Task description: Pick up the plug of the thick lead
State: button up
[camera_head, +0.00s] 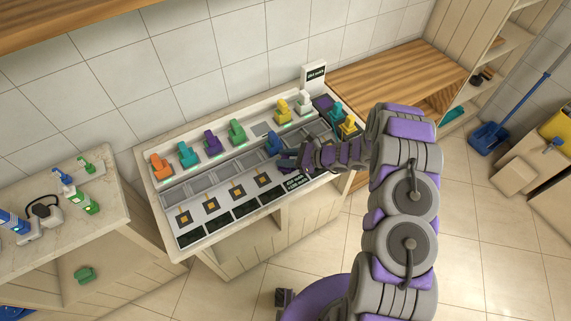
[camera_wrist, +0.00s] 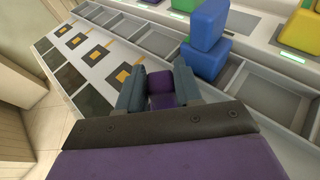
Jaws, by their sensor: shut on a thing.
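A thick black lead (camera_head: 44,199) loops over the left counter. It runs to a pale block (camera_head: 48,216) beside it; I cannot tell for sure whether this is its plug. My gripper (camera_head: 287,160) is far from it, low over the front of the sorting board, next to a blue block (camera_head: 274,144). In the wrist view my gripper (camera_wrist: 160,90) is shut on a small purple block (camera_wrist: 161,85) between its grey-blue fingers. The blue block (camera_wrist: 208,38) stands upright just beyond the right finger.
The board (camera_head: 181,248) has coloured blocks along its back row, empty grey slots, and dark squares with yellow centres in front. The left counter (camera_head: 110,215) also holds blue and green items. A green block (camera_head: 85,274) lies below it.

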jog(key=shift+a, duration=0.1)
grip_shut()
